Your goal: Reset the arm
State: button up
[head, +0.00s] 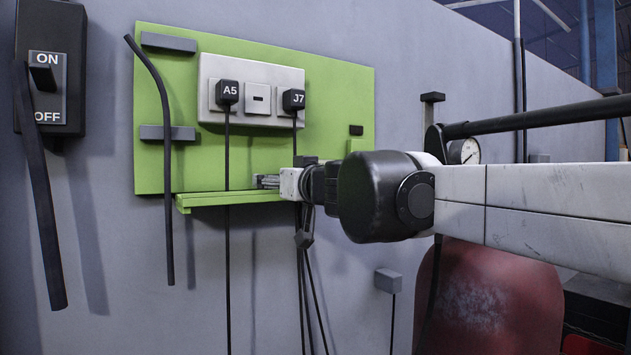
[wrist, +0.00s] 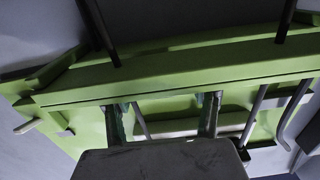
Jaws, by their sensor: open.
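My gripper (head: 266,181) reaches in from the right in the head view, with its fingers beside the front of the green ledge (head: 232,199). In the wrist view my gripper (wrist: 162,101) shows two fingers spread apart with nothing between them. Their tips are in front of the green ledge (wrist: 190,72); I cannot tell whether they touch it. My wrist hides part of the green panel (head: 340,90) behind it.
A white socket plate (head: 205,75) holds plugs A5 (head: 227,93) and J7 (head: 294,100), whose cables hang near my gripper. A switch box (head: 48,85) is at the far left. A red tank (head: 490,300) and gauge (head: 465,151) are near my arm. Wall space below the ledge is partly open.

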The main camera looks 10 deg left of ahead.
jog(key=o, duration=0.7)
jog(key=v, duration=0.3)
jog(key=p+v, duration=0.1)
jog(key=v, duration=0.3)
jog(key=p+v, duration=0.1)
jog(key=v, duration=0.3)
jog(key=shift+r, duration=0.35)
dwell(1.5)
jog(key=s+d+f+m+g+h+b, duration=0.2)
jog(key=s+d+f, duration=0.5)
jog(key=f, duration=1)
jog(key=s+d+f+m+g+h+b, duration=0.2)
jog(key=s+d+f+h+b, duration=0.3)
jog(key=d+f, duration=0.7)
jog(key=s+d+f+m+g+h+b, duration=0.2)
jog(key=s+d+f, duration=0.6)
jog(key=f, duration=1.3)
jog(key=shift+s+d+f+m+g+h+b, duration=0.15)
jog(key=shift+s+d+m+g+h+b, duration=0.05)
jog(key=shift+d+m+h+b, duration=0.35)
jog(key=shift+s+d+f+m+g+h+b, duration=0.2)
jog(key=shift+d+m+h+b, duration=0.15)
jog(key=shift+d+h+b, duration=0.25)
